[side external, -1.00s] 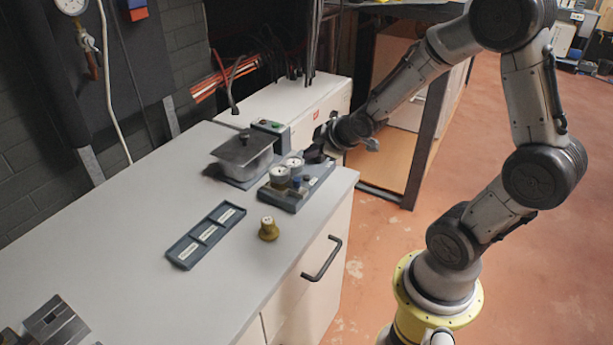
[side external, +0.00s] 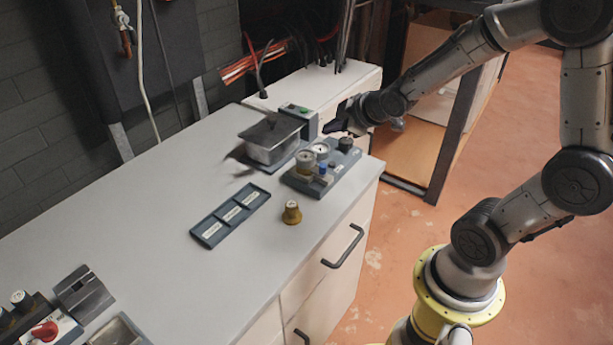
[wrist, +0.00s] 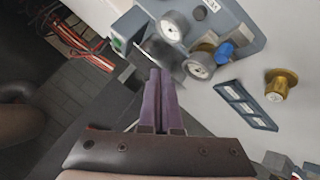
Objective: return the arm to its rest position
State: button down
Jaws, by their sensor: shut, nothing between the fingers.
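My gripper (side external: 334,122) is shut and empty. In the side view it hangs above the back end of the grey gauge panel (side external: 318,183), apart from it, near a black knob (side external: 345,144). In the wrist view its two purple fingers (wrist: 160,78) are together, with nothing visible between them. The panel shows there at the upper right, with two round gauges (wrist: 198,66) and a blue knob (wrist: 225,50).
A lidded metal box (side external: 271,140) stands beside a grey box with a green button (side external: 303,112). A brass fitting (side external: 292,213) and a labelled three-compartment tray (side external: 230,215) sit on the grey worktop (side external: 150,235). A dark post (side external: 455,130) stands right of the bench.

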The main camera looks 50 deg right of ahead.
jog(key=s+a+r+t, duration=0.1)
jog(key=a+r+t, duration=0.1)
jog(key=a+r, duration=0.45)
jog(key=s+a+r+m+g+y, duration=0.25)
jog(key=s+r, duration=0.25)
jog(key=s, duration=0.5)
jog(key=s+a+f+m+g, duration=0.2)
jog(key=s+f+m+g, duration=0.1)
jog(key=s, duration=0.7)
jog(key=shift+a+f, duration=0.3)
jog(key=shift+f, duration=0.25)
jog(key=shift+m, duration=0.25)
